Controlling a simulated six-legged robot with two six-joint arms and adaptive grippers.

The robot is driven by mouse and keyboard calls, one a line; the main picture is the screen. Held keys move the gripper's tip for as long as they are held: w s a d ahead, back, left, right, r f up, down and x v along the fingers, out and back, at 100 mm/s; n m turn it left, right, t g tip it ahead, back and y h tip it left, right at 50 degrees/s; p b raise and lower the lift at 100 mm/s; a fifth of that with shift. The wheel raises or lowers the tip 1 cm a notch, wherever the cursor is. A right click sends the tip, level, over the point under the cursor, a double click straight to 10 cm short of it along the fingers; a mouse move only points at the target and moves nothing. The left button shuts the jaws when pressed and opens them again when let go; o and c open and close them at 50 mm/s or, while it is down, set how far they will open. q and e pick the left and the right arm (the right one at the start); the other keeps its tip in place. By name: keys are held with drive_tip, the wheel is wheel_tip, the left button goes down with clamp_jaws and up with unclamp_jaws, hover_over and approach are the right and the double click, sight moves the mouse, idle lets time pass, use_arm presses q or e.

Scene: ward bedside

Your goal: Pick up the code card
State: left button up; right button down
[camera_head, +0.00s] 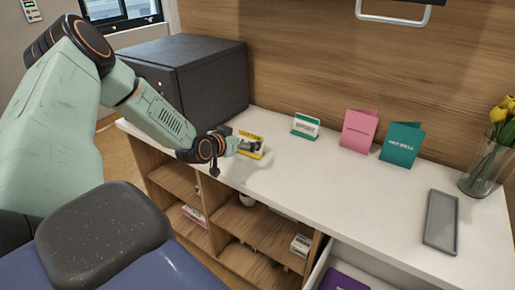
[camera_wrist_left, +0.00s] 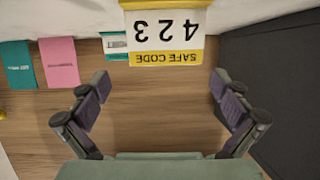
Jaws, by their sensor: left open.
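The code card (camera_head: 252,149) is a small yellow-and-white card standing on the white counter, just right of the dark grey box. In the left wrist view the card (camera_wrist_left: 165,32) appears upside down at the top, reading SAFE CODE 423. My left gripper (camera_head: 234,146) is at the card's left side in the head view and partly covers it. In the wrist view the left gripper (camera_wrist_left: 160,82) has its two fingers spread wide with nothing between them; the card shows beyond the fingertips. My right gripper is not in view.
The dark grey box (camera_head: 190,75) stands close beside the card. A small teal-and-white card (camera_head: 305,126), a pink card (camera_head: 359,129) and a teal card (camera_head: 402,143) stand to the right. A grey tray (camera_head: 441,222) and a glass vase (camera_head: 484,172) with tulips are farther right. The middle counter is clear.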

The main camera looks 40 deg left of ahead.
sight(250, 137)
use_arm(q)
drive_tip(key=shift+w+a+f, duration=0.35)
drive_tip(key=shift+a+f, duration=0.3)
drive_tip(key=shift+w+a+f+b, duration=0.1)
drive_tip(key=shift+w+f+b, duration=0.15)
drive_tip(key=shift+b, duration=0.25)
drive_tip(key=x, duration=0.1)
drive_tip(key=b+x, duration=0.2)
drive_tip(key=shift+w+d, duration=0.2)
drive_tip(key=shift+w, duration=0.25)
drive_tip(key=shift+w+a+f, duration=0.15)
drive_tip(key=shift+w+a, duration=0.05)
drive_tip(key=shift+w, duration=0.1)
drive_tip(key=shift+s+d+r, duration=0.1)
drive_tip(key=shift+d+r, duration=0.1)
drive_tip(key=shift+r, duration=0.05)
drive_tip(key=shift+c, duration=0.8)
drive_tip(key=shift+a+f, duration=0.1)
drive_tip(key=shift+f, duration=0.05)
drive_tip(key=c, duration=0.5)
drive_tip(key=shift+c, duration=0.3)
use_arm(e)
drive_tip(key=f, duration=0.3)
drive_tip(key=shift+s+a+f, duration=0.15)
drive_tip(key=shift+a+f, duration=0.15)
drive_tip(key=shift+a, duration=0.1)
